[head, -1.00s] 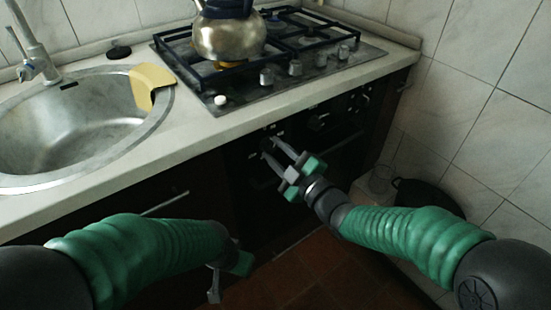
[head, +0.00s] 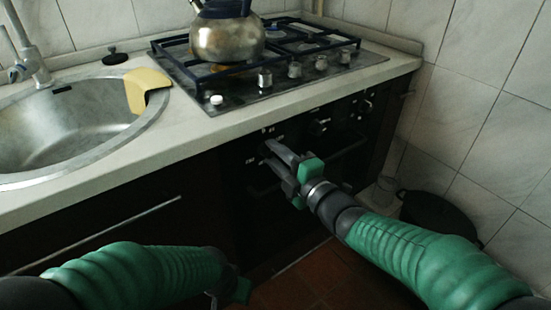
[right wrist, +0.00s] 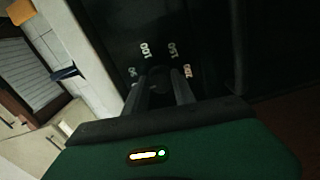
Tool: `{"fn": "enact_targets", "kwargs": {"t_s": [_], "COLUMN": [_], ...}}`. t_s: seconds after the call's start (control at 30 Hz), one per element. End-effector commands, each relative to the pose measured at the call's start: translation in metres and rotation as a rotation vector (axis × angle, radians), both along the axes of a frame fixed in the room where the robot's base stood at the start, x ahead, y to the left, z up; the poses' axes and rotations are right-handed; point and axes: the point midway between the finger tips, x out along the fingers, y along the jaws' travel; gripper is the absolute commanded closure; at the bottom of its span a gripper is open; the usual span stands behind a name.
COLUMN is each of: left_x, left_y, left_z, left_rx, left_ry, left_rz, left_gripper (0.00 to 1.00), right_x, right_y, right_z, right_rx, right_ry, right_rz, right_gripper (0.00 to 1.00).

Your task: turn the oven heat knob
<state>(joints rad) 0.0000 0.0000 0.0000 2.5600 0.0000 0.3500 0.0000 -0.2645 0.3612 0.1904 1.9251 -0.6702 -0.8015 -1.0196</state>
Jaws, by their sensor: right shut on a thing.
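The oven heat knob (right wrist: 158,82) is a dark round knob on the black oven front, with white numbers such as 100 and 150 around it in the right wrist view. My right gripper (right wrist: 160,85) has one finger on each side of it and is shut on it. In the head view my right gripper (head: 272,155) reaches the oven panel (head: 290,136) below the counter edge and hides the knob. My left gripper (head: 232,291) is low in the head view, away from the oven panel, mostly hidden behind its own arm; its jaws are unclear.
A metal kettle (head: 228,38) stands on the gas hob (head: 275,82) above the oven. A sink (head: 65,130) with a yellow cloth-like piece (head: 148,83) on its rim is at left. A dark pot (head: 438,215) stands on the floor by the right wall.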

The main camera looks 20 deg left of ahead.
Motion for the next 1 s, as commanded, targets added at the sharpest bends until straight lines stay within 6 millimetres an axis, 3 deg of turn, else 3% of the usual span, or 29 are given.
{"fn": "enact_targets", "kwargs": {"t_s": [0.03, 0.37, 0.4, 0.57, 0.87, 1.0], "left_x": [0.0, 0.0, 0.0, 0.0, 0.0, 0.0], "left_y": [0.0, 0.0, 0.0, 0.0, 0.0, 0.0], "left_z": [-0.001, -0.001, -0.001, -0.001, 0.0, 0.008], "left_rx": [0.0, 0.0, 0.0, 0.0, 0.0, 0.0], "left_ry": [0.0, 0.0, 0.0, 0.0, 0.0, 0.0], "left_rz": [0.0, 0.0, 0.0, 0.0, 0.0, 0.0], "left_gripper": [0.64, 0.64, 0.64, 0.64, 0.64, 0.64], "right_x": [-0.003, -0.003, -0.003, -0.003, -0.002, -0.011], "right_y": [0.002, 0.003, 0.003, 0.002, 0.0, -0.012], "right_z": [-0.008, -0.008, -0.008, -0.006, -0.003, 0.0], "right_rx": [-0.014, -0.016, -0.016, -0.013, -0.008, -0.009], "right_ry": [0.006, 0.005, 0.005, 0.004, 0.0, 0.001], "right_rz": [0.008, 0.009, 0.009, 0.008, 0.004, 0.002], "right_gripper": [1.0, 1.0, 0.68, 0.48, 0.48, 0.48]}}
